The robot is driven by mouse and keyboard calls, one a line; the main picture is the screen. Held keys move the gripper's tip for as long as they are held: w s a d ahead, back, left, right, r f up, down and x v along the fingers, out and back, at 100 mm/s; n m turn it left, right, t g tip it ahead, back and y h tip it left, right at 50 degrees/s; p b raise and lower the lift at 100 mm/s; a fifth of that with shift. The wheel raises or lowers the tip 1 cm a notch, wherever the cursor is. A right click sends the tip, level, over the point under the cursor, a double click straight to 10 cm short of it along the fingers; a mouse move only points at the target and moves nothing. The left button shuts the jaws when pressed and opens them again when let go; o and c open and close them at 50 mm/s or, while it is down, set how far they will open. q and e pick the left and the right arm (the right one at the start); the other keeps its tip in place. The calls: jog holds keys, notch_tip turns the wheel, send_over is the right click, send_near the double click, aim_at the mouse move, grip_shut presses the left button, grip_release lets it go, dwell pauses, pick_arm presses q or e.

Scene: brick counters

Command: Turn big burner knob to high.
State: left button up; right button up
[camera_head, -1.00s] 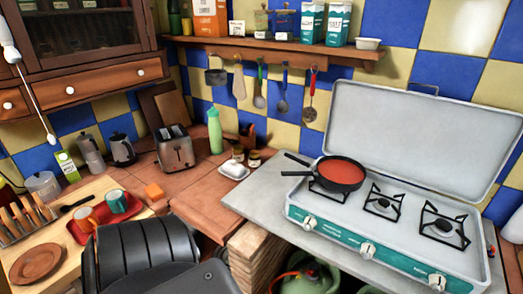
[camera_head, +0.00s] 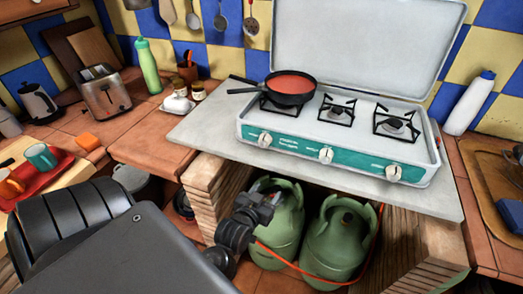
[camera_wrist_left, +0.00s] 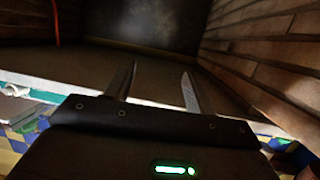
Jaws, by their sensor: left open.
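A white camping stove with a teal front panel (camera_head: 295,147) stands on the grey counter, its lid raised. Its front has a left knob (camera_head: 264,139), a middle knob (camera_head: 326,155) and a right knob (camera_head: 393,173). A pan of red sauce (camera_head: 290,88) covers the left burner. The middle burner (camera_head: 337,113) and the right burner (camera_head: 395,125) are bare; the right one looks larger. My left gripper (camera_head: 268,199) is below the counter's front edge, in front of the gas bottles, apart from all knobs. In the left wrist view its two fingers (camera_wrist_left: 158,88) are apart and empty.
Green gas bottles (camera_head: 338,240) with an orange hose stand under the grey counter slab (camera_head: 200,130), between brick supports (camera_head: 208,190). A white bottle (camera_head: 469,103) stands right of the stove. A toaster (camera_head: 105,95) and a green bottle (camera_head: 148,66) are at left.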

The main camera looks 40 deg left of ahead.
aim_at(262, 145)
pick_arm(q)
jog(key=s+a+r+n+t+y+b, duration=0.1)
jog(key=s+a+r+t+y+b, duration=0.2)
jog(key=r, duration=0.9)
jog(key=shift+g+h, duration=0.3)
jog(key=x, duration=0.5)
jog(key=shift+s+a+r, duration=0.1)
jog(key=shift+a+r, duration=0.2)
jog(key=x, duration=0.3)
jog(key=shift+w+a+f+p, duration=0.1)
jog(key=shift+w+a+p, duration=0.05)
jog(key=shift+w+p, duration=0.2)
jog(key=shift+w+a, duration=0.2)
jog(key=shift+w, duration=0.4)
pick_arm(e)
jog(key=f, duration=0.3)
jog(key=shift+s+d, duration=0.15)
jog(key=shift+d, duration=0.15)
pick_arm(q)
jog(key=shift+c, duration=0.4)
